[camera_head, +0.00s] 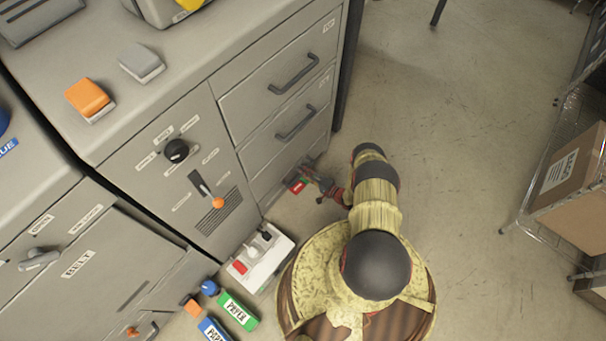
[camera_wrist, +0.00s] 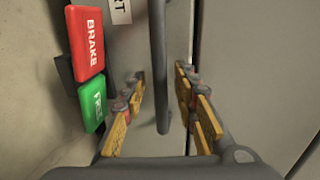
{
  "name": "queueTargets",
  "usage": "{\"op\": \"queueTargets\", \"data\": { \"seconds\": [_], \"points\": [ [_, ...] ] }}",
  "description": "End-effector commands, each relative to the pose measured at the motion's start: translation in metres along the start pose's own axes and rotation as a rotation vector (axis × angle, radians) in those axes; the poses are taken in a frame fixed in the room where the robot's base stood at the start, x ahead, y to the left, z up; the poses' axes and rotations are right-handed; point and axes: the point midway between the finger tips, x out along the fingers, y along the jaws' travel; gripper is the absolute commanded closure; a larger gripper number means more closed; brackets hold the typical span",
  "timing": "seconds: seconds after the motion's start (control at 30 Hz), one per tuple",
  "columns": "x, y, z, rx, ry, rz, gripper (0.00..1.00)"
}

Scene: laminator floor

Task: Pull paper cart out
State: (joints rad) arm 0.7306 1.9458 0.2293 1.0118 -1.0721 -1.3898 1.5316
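The paper cart front (camera_head: 268,180) is the low grey panel under the drawers in the head view. In the wrist view the cart front (camera_wrist: 128,50) carries a label ending in "RT" and a dark grey bar handle (camera_wrist: 160,60). My gripper (camera_wrist: 160,85) is open, with one yellow-padded finger on each side of the handle and a gap to both. A red BRAKE pedal (camera_wrist: 87,42) and a green pedal (camera_wrist: 92,104) sit to the left. In the head view my gripper (camera_head: 318,178) is low by the cart, next to the red pedal (camera_head: 297,187); its fingers are too small to tell.
Drawers with handles (camera_head: 294,73) are above the cart. A white control box (camera_head: 260,257) lies on the floor to the left, near green (camera_head: 238,312) and blue (camera_head: 214,329) labelled blocks. A wire shelf with a cardboard box (camera_head: 572,185) stands right. Open floor (camera_head: 455,130) lies between.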

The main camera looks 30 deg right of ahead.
Motion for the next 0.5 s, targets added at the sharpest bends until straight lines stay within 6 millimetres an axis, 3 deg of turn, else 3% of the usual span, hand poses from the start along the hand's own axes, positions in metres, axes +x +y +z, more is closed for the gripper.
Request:
{"op": "queueTargets", "data": {
  "seconds": [0.37,0.5],
  "points": [
    [0.0059,-0.0002,0.0,0.0,0.001,0.001,0.71],
    [0.0058,-0.0002,-0.0001,0.0,0.001,0.001,0.79]
  ]
}}
